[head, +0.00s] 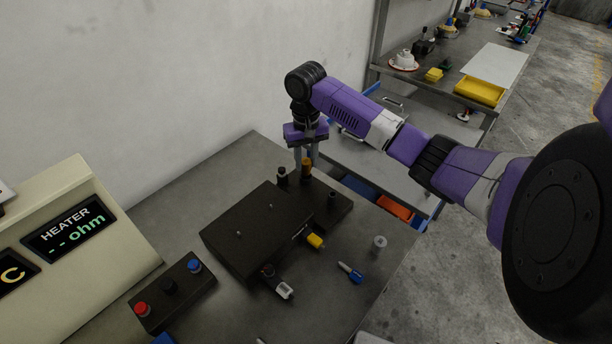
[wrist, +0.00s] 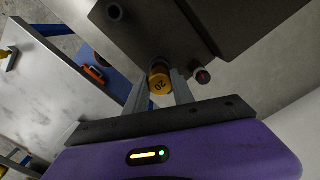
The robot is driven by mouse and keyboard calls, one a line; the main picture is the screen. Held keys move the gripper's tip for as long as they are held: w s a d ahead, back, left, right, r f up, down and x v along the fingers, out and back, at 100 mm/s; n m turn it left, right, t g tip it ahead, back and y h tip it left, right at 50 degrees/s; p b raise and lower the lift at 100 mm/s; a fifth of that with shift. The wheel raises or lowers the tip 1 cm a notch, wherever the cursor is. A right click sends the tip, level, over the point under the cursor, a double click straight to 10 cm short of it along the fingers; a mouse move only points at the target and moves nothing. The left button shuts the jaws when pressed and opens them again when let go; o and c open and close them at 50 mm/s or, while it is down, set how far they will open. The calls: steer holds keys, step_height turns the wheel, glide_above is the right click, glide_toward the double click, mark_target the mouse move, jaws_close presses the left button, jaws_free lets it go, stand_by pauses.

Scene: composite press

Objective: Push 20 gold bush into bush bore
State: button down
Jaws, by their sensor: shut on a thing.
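The gold bush (head: 306,169) stands upright at the back edge of a dark plate beside the dark block. The bush's lower end meets or hovers just above the dark plate (head: 322,213). The bore under it is hidden, so I cannot tell how deep it sits.
A black post (head: 282,175) stands close left of the bush, another (head: 333,198) to its right. The large dark block (head: 255,230) is in front. A yellow-ended part (head: 315,241), a blue marker-like piece (head: 350,272) and a button box (head: 171,290) are nearer.

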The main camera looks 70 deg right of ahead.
mark_target(306, 161)
steer(key=shift+f+b, duration=0.3)
steer(key=shift+f, duration=1.3)
stand_by(0.5)
steer(key=c, duration=1)
jaws_free()
steer(key=shift+r, duration=0.1)
